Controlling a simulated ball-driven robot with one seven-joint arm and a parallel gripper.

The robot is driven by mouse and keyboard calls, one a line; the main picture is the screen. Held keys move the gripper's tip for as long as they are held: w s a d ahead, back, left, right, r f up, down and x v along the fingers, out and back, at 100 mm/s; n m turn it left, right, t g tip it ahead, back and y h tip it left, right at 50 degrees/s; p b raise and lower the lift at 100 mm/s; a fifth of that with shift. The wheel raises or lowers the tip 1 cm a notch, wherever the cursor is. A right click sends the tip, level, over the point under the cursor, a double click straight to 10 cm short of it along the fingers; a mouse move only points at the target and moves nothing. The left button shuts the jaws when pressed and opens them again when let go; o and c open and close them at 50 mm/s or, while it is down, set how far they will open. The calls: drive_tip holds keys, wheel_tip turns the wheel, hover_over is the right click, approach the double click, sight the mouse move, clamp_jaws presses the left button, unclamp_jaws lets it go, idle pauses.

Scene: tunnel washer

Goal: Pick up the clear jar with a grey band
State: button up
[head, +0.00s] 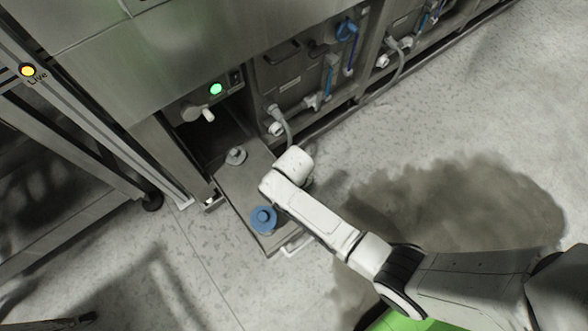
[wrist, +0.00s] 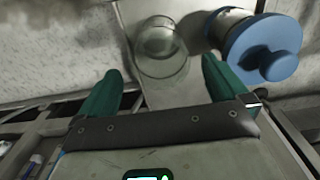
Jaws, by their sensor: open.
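A clear jar (wrist: 160,48) stands on a metal shelf in the wrist view, top centre. I cannot make out its band clearly. My gripper (wrist: 160,66) is open, with one green finger on each side of the line to the jar. The jar is just ahead of and between the fingertips, and nothing is held. In the head view my arm's white links cover the place over the shelf, and the clear jar and the fingers are hidden there.
A blue-lidded container (wrist: 262,50) stands close right of the jar, near the right finger; it also shows in the head view (head: 263,218). The metal shelf (head: 229,190) sticks out from the washer. A grey-topped item (head: 236,155) stands at its inner end.

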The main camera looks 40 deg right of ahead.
wheel_tip(320, 180, down, 5)
drive_tip(key=shift+s+f+b, duration=0.15)
drive_tip(key=shift+f+b, duration=0.05)
drive_tip(key=shift+b, duration=0.95)
drive_tip(key=shift+c, duration=0.4)
drive_tip(key=c, duration=1)
drive_tip(key=shift+r, duration=0.15)
